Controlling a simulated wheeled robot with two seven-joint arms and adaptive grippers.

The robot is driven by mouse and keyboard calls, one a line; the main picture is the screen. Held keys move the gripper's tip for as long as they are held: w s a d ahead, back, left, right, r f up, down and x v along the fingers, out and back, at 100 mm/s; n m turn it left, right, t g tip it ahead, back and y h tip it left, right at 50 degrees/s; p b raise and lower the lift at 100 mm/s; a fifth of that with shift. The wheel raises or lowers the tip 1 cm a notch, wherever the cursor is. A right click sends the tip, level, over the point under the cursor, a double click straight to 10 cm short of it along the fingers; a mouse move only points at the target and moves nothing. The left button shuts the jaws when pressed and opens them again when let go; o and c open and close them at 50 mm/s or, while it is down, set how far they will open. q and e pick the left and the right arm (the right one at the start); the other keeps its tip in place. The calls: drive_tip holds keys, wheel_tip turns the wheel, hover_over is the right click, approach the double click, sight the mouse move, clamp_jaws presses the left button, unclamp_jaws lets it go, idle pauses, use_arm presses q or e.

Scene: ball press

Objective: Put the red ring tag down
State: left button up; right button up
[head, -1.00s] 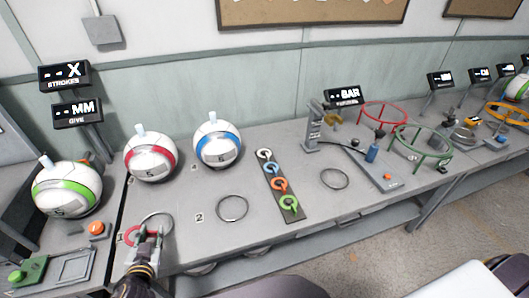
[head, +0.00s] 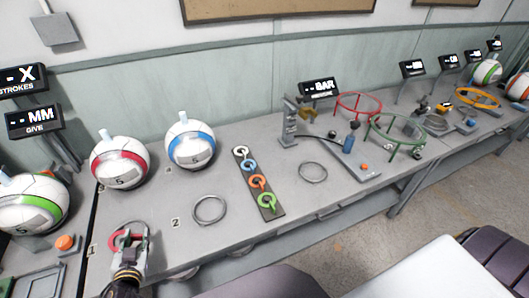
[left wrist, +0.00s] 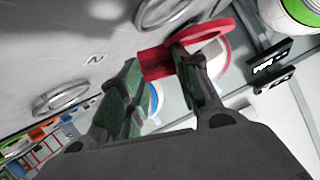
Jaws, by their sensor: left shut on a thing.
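The red ring tag (head: 119,240) is in my left gripper (head: 127,250), over the front left of the grey bench beside the "1" mark. In the left wrist view the red tag (left wrist: 157,63) sits between the green-padded fingers (left wrist: 155,75), its ring part reaching up and right. A grey metal ring (head: 138,230) lies on the bench behind the gripper, partly hidden by it. It shows also at the top of the left wrist view (left wrist: 160,14). I cannot tell whether the tag touches the bench. My right gripper is not in view.
A dark tag strip (head: 256,187) holds white, blue, orange and green tags. Grey rings lie at the "2" mark (head: 209,209) and farther right (head: 313,172). Red-banded (head: 120,163) and blue-banded (head: 190,145) balls stand behind. A press (head: 290,122) stands right. The bench between has free room.

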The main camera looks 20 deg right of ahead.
sight(111, 247)
use_arm(q)
drive_tip(key=shift+f, duration=0.3)
drive_tip(key=shift+m+h, duration=0.3)
drive_tip(key=shift+h, duration=0.4)
drive_tip(key=shift+s+a+f, duration=0.1)
drive_tip(key=shift+a+f, duration=0.05)
drive_tip(key=shift+a, duration=2.05)
drive_tip(key=shift+a+r+h, duration=0.2)
drive_tip(key=shift+a+h, duration=0.4)
drive_tip(key=shift+a, duration=1.2)
drive_tip(key=shift+w+d+r+m+g+h, duration=0.2)
drive_tip(key=shift+w+d+r+m+h, duration=0.15)
drive_tip(key=shift+w+d, duration=0.35)
drive_tip(key=shift+w+d+r+m+g+h, duration=0.25)
drive_tip(key=shift+w+d+m+h, duration=0.2)
drive_tip(key=shift+d, duration=0.5)
drive_tip(key=shift+w+d+r+m+g+h, duration=0.15)
drive_tip(key=shift+w+d+r+m+h, duration=0.15)
drive_tip(key=shift+w+d, duration=0.4)
drive_tip(key=w+d+r+m+g+h, duration=0.1)
drive_tip(key=d+m+g+h, duration=0.1)
drive_tip(key=d, duration=0.3)
drive_tip(key=d+r+m+g+h, duration=0.2)
drive_tip(key=d+m+h, duration=0.1)
drive_tip(key=d, duration=0.2)
drive_tip(key=shift+w+d+r+h, duration=0.15)
drive_tip(key=shift+w+d+h, duration=0.2)
drive_tip(key=shift+h, duration=0.05)
